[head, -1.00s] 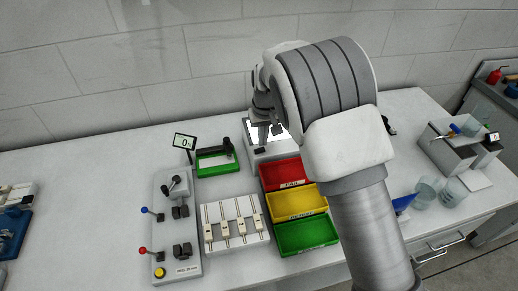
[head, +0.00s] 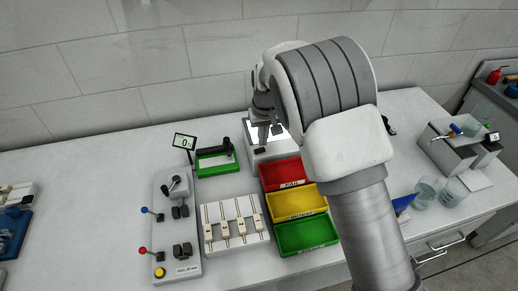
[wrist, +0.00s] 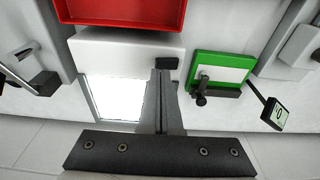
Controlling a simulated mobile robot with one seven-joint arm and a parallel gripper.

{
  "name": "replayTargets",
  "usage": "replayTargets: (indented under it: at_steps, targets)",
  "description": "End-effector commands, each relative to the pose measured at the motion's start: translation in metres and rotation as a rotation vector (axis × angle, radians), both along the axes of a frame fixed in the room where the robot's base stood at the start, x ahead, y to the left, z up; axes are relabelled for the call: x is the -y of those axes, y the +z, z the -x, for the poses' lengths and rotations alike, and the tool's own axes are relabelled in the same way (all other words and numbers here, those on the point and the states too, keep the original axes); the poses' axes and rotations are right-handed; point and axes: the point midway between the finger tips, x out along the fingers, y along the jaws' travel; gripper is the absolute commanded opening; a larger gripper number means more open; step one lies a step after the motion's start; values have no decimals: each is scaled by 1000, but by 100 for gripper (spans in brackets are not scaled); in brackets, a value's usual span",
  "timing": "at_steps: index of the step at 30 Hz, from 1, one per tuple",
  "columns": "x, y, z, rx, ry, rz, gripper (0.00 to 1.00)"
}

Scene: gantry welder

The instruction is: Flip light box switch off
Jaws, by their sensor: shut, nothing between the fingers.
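The light box (head: 277,152) is a pale box at the back of the bench, behind the red bin. Its panel (wrist: 118,98) glows bright white. Its small black switch (head: 260,150) is on the front part of the box and also shows in the wrist view (wrist: 168,63). My gripper (head: 264,142) is over the light box, pointing down, with its fingers together and empty. In the wrist view the fingertips (wrist: 162,76) appear close to the switch, beside the lit panel. I cannot tell whether they touch it. My fingers hide part of the box.
Red (head: 284,174), yellow (head: 297,202) and green (head: 307,236) bins stand in front of the box. A green-framed device (head: 217,163) with a small display (head: 184,142) is to its left. A lever panel (head: 177,230) and a white fixture (head: 235,224) stand further forward.

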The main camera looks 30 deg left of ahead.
Motion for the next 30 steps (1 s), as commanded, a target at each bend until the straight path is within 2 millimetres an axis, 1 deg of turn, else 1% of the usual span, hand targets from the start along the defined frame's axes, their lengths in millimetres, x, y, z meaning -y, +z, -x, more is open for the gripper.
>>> replayTargets:
  at_steps: [30]
  targets:
    - [0,-14,0,0,0,0,0]
